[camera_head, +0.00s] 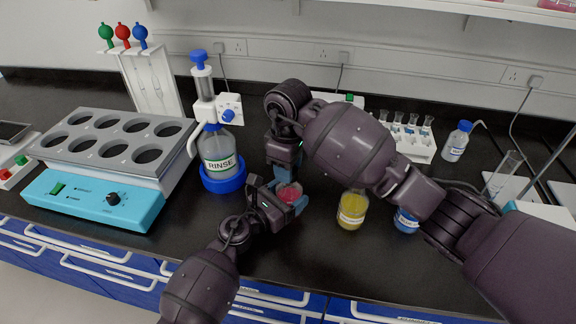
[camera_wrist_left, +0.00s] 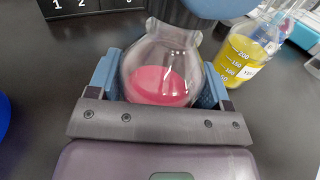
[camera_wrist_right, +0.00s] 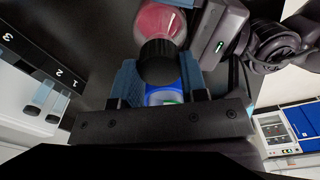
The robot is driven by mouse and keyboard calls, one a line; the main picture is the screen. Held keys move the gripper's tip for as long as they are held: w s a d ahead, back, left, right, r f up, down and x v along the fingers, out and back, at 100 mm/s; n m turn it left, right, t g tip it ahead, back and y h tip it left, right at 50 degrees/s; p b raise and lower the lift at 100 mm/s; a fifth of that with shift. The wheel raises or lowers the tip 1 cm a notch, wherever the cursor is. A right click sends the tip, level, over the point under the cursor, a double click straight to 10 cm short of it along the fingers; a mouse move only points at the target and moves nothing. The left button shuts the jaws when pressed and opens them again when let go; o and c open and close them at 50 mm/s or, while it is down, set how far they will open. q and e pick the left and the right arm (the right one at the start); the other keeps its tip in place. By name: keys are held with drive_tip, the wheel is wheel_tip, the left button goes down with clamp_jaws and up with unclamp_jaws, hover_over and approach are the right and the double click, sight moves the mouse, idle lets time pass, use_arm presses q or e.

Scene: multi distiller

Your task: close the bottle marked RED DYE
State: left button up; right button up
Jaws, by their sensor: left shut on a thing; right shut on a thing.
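A round clear flask of red liquid (camera_wrist_left: 160,85) is between the fingers of my left gripper (camera_wrist_left: 162,88), which is shut on it. It also shows in the head view (camera_head: 289,193); no RED DYE label is readable. My right gripper (camera_wrist_right: 160,78) is above the flask, pointing down, shut on a black stopper (camera_wrist_right: 158,62). The stopper lines up with the flask's neck in the right wrist view. I cannot tell whether it touches or sits in the neck. In the left wrist view, the right gripper hides the space above the flared mouth.
A yellow-liquid flask (camera_head: 352,209) and a blue-liquid flask (camera_head: 405,221) stand to the right. The RINSE bottle (camera_head: 219,150) stands close on the left, beside a heating block (camera_head: 95,200). A tube rack (camera_head: 415,150) is behind. The front counter strip is clear.

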idle(0.3)
drive_tip(key=o, duration=0.9)
drive_tip(key=shift+r, duration=2.25)
drive_tip(key=shift+c, duration=0.4)
